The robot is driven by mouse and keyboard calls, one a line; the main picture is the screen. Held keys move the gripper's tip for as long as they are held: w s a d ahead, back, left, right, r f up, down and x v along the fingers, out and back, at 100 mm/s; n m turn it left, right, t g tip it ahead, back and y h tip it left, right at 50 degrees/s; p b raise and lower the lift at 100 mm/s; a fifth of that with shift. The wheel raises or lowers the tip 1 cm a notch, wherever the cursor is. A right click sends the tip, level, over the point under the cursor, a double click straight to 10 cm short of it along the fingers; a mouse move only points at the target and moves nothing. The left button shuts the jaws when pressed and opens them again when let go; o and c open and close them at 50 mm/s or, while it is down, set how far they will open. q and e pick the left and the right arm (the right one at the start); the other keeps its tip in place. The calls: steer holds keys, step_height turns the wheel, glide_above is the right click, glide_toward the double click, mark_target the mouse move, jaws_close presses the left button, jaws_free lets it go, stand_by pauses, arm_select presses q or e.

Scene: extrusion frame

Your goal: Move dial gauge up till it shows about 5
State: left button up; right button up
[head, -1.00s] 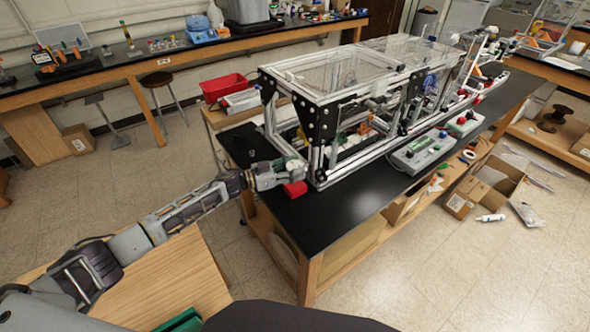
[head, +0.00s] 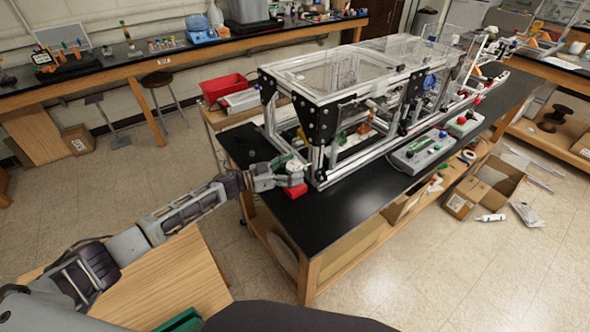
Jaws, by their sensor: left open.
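A small pale round thing (head: 294,166), likely the dial gauge, stands at the near left corner of the extrusion frame (head: 325,163). Its face is too small to read. A red block (head: 296,190) is just below it on the black bench top. My left gripper (head: 287,172) reaches in from the left at the gauge, with its fingers apart. I cannot tell whether they touch the gauge, and the fingers partly cover it. My right gripper is not in view.
The frame with clear panels fills the back of the black bench (head: 335,213). A grey control box (head: 420,152) sits on the right. The bench's front strip is clear. A red bin (head: 224,87) stands behind, and a wooden table (head: 170,280) is at the lower left.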

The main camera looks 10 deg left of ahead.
arm_select(q)
steer(key=v, duration=1.1)
steer(key=shift+a, duration=0.2)
steer(key=shift+s, duration=0.1)
stand_by(0.4)
